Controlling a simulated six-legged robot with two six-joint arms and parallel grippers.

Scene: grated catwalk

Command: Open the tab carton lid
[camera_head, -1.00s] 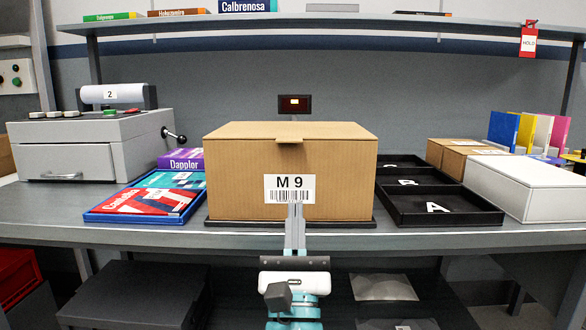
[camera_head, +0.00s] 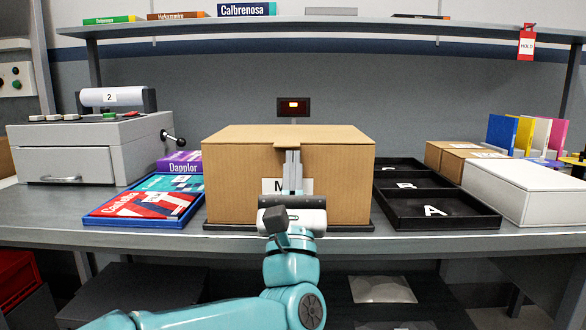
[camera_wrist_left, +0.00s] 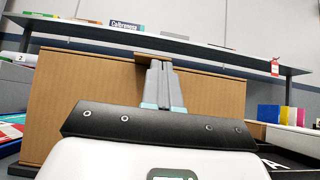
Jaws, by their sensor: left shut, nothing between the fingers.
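The brown tab carton (camera_head: 340,185) stands on the workbench with its lid (camera_head: 240,134) down. A small tab (camera_head: 288,144) sticks out at the middle of the lid's front edge. My left gripper (camera_head: 292,155) is shut and empty, its fingertips just under the tab in front of the carton's face. Whether they touch the tab I cannot tell. The gripper covers much of the M 9 label (camera_head: 270,187). In the left wrist view the shut fingers (camera_wrist_left: 158,66) point up at the tab (camera_wrist_left: 150,55) on the carton (camera_wrist_left: 90,85). My right gripper is not in view.
A blue tray (camera_head: 105,222) with flat boxes lies left of the carton, beside a grey machine (camera_head: 75,165) with a lever. Black lettered trays (camera_head: 470,221) and a white box (camera_head: 515,190) stand to the right. A shelf (camera_head: 400,27) runs above.

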